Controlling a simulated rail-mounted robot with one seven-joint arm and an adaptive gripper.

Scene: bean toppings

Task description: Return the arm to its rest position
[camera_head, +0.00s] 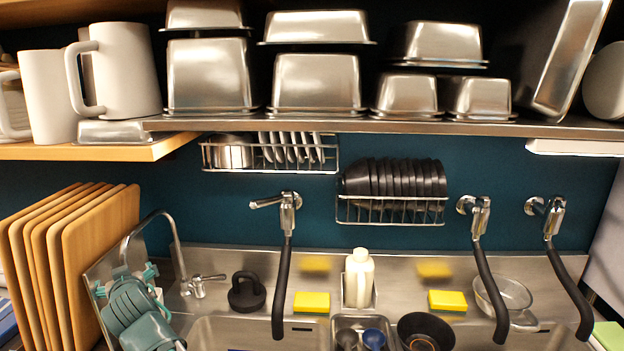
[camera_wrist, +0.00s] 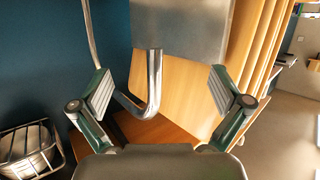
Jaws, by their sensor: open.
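My gripper (camera_wrist: 160,92) is open in the wrist view, with its two ridged pads wide apart. I see nothing held between them. A bent chrome tap spout (camera_wrist: 154,85) shows between the pads in that view; I cannot tell how far beyond them it is.
Wooden boards (camera_head: 97,270) stand upright at the left, also in the wrist view (camera_wrist: 262,50). A chrome tap (camera_head: 172,240) rises beside them. A wire rack (camera_wrist: 28,150) is at the wrist view's lower left. Hoses (camera_head: 284,290) hang over the sink; a shelf (camera_head: 400,126) holds metal containers.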

